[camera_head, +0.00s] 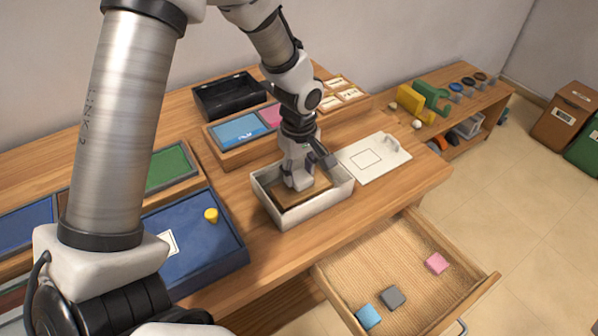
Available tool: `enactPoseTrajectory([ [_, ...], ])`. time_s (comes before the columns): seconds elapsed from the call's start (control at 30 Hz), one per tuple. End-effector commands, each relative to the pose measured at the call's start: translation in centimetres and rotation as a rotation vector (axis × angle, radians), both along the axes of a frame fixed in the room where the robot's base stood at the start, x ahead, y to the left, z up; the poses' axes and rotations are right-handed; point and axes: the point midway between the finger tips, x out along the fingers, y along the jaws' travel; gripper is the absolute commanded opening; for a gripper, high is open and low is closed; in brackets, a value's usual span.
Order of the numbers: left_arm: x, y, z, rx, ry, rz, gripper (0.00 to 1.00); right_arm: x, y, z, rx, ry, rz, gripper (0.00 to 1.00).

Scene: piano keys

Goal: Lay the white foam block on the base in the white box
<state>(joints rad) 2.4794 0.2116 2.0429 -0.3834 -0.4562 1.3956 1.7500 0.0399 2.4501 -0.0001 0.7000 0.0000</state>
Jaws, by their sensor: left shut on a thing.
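The white box (332,199) stands on the wooden table near its front edge. A flat brown base (316,191) lies inside it. My left gripper (298,184) reaches down into the box from above and is shut, with its fingertips low over the base. A pale piece at the fingertips looks like the white foam block, but it blends with the gripper and is mostly hidden. I cannot tell whether it touches the base. My right gripper is not in view.
An open drawer (408,262) below the table front holds blue, grey and pink blocks. A white board (378,165) lies right of the box. A blue tray (200,262) with a yellow peg (211,215) lies left. A black tray (228,95) stands behind.

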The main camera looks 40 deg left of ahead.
Motion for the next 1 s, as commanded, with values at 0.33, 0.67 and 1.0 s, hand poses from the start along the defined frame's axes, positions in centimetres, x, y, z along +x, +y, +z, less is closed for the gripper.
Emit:
enactPoseTrajectory([
  [0.33,0.0,0.0,-1.2,0.000,-0.001,-0.001,0.34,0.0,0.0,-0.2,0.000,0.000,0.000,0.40],
  [0.67,0.0,0.0,-1.2,0.000,0.000,-0.001,0.70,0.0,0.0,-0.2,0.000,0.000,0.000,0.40],
  [1.0,0.1,0.0,1.8,0.001,-0.006,-0.001,0.70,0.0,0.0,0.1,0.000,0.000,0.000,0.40],
])
